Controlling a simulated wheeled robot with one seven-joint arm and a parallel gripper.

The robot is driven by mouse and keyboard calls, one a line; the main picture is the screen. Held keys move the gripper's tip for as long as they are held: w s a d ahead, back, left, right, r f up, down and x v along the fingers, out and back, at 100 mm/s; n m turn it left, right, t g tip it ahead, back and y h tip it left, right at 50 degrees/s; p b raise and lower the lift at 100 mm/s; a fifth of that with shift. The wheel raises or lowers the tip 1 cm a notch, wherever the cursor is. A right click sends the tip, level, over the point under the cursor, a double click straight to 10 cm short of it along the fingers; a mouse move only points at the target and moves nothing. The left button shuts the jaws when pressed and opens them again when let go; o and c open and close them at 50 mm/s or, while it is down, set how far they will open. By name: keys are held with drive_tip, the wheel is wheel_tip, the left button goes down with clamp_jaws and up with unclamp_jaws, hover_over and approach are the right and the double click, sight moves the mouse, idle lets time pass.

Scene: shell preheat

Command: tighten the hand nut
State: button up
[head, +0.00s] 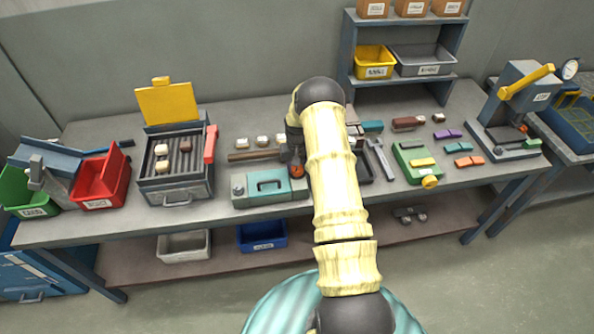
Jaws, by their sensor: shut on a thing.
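My arm reaches up the middle of the head view and bends down over the workbench. My gripper (295,155) is mostly hidden by the arm's dark wrist, at the right end of a teal box-like fixture (262,190). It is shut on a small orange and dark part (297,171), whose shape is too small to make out. I cannot tell whether this part is the hand nut. A round yellow knob (430,182) sits on the front of a green fixture (408,160) to the right, apart from my gripper.
A wrench (381,158) and dark tray lie right of my arm. A lever press (510,105) stands far right. A shelf with bins (374,60) is behind.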

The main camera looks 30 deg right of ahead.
drive_tip(key=m+b, duration=0.2)
drive_tip(key=m, duration=0.1)
drive_tip(key=shift+f+m+b, duration=0.15)
drive_tip(key=shift+m+b, duration=0.25)
drive_tip(key=m+b, duration=0.2)
drive_tip(key=m, duration=0.1)
drive_tip(key=shift+m, duration=0.3)
drive_tip(key=m+b, duration=0.1)
drive_tip(key=m, duration=0.1)
drive_tip(key=shift+a+m, duration=0.1)
drive_tip(key=shift+m, duration=0.2)
drive_tip(key=shift+r+m+b, duration=0.2)
drive_tip(key=shift+m+b, duration=0.1)
drive_tip(key=shift+m, duration=1.6)
drive_tip(key=shift+w, duration=0.1)
drive_tip(key=o, duration=1)
